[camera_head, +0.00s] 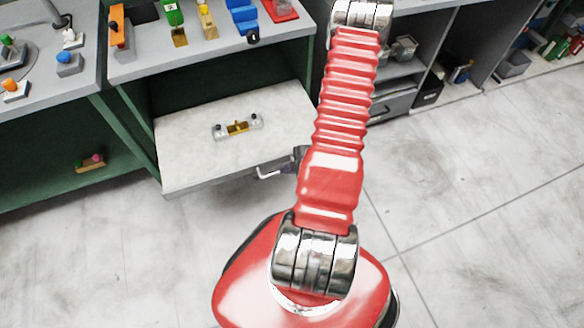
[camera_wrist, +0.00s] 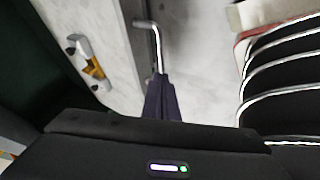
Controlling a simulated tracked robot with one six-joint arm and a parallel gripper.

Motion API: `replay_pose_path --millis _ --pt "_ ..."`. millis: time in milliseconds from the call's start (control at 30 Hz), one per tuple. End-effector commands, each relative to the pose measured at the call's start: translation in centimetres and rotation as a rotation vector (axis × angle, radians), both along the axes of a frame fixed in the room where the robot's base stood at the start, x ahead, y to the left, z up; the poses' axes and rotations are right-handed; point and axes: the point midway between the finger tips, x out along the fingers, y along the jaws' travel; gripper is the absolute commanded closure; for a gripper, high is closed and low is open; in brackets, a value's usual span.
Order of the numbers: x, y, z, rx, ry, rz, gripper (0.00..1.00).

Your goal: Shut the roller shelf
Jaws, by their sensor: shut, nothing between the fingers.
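The roller shelf (camera_head: 195,158) is a pale marbled board pulled out from a green-sided cabinet, left of my arm in the head view. It also shows at the upper left of the wrist view (camera_wrist: 108,35). A thin metal handle (camera_head: 272,171) is on its front edge; the wrist view shows the handle (camera_wrist: 156,42) running down toward my fingers. My gripper (camera_head: 299,153) is shut and empty, right at the handle's near end; its dark fingers (camera_wrist: 160,98) overlap the handle in the wrist view. I cannot tell whether they touch it. My arm hides the shelf's right front corner.
A grey-and-yellow fitting (camera_head: 238,127) lies on the shelf. The grey worktop (camera_head: 215,45) above carries several coloured presses. A small block (camera_head: 90,162) lies in the left cabinet. Open grey cabinets stand at upper right. The floor (camera_head: 110,255) in front is clear.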

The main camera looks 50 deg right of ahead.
Motion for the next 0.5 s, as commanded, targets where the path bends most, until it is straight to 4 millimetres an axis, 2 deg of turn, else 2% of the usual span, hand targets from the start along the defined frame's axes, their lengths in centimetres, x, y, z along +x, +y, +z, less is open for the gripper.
replay_pose_path --millis 233,500 --pt "1.8 0.3 -2.5 0.001 0.001 0.002 1.0" --pt "4.7 -1.5 -2.4 -0.002 -0.001 0.001 1.0"
